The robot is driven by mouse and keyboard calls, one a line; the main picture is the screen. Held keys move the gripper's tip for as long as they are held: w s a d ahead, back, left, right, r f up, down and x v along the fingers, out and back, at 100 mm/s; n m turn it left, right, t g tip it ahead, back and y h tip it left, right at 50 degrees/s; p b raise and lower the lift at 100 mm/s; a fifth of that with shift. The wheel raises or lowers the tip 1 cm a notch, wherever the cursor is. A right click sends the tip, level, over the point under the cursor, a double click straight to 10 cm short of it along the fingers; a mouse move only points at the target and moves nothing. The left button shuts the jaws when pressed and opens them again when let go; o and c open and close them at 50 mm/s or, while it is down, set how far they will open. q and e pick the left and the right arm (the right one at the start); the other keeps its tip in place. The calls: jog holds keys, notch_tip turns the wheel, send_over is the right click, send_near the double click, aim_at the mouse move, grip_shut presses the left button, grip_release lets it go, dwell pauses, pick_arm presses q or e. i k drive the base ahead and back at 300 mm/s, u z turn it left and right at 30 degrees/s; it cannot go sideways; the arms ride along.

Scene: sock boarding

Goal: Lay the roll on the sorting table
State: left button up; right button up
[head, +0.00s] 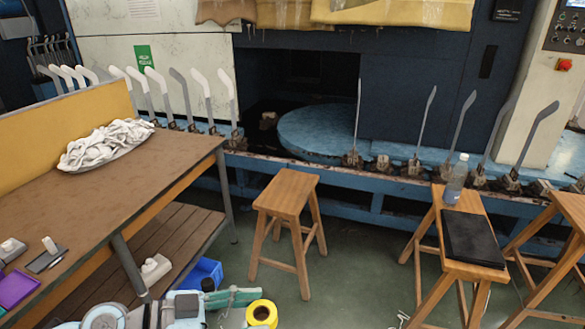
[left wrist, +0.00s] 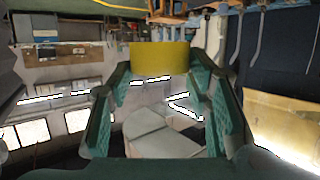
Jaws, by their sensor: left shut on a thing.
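A yellow roll (head: 262,313) with a dark centre is at the bottom of the head view. My left gripper (head: 240,299), with green fingers, is shut on it. In the left wrist view the yellow roll (left wrist: 158,58) sits between the tips of the green fingers. The sorting table (head: 110,205), with a brown top, stands at the left of the head view. The roll is off to the right of the table, apart from it. My right gripper is in neither view.
A heap of white socks (head: 103,146) lies at the table's far end. A purple tray (head: 16,289) and small items lie at its near left. A blue bin (head: 205,273) is on the floor. A wooden stool (head: 287,189) stands right of the table. The table's middle is clear.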

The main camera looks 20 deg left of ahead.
aim_at(98, 218)
jog(key=u, duration=0.7)
jog(key=i, duration=2.05)
jog(key=u, duration=1)
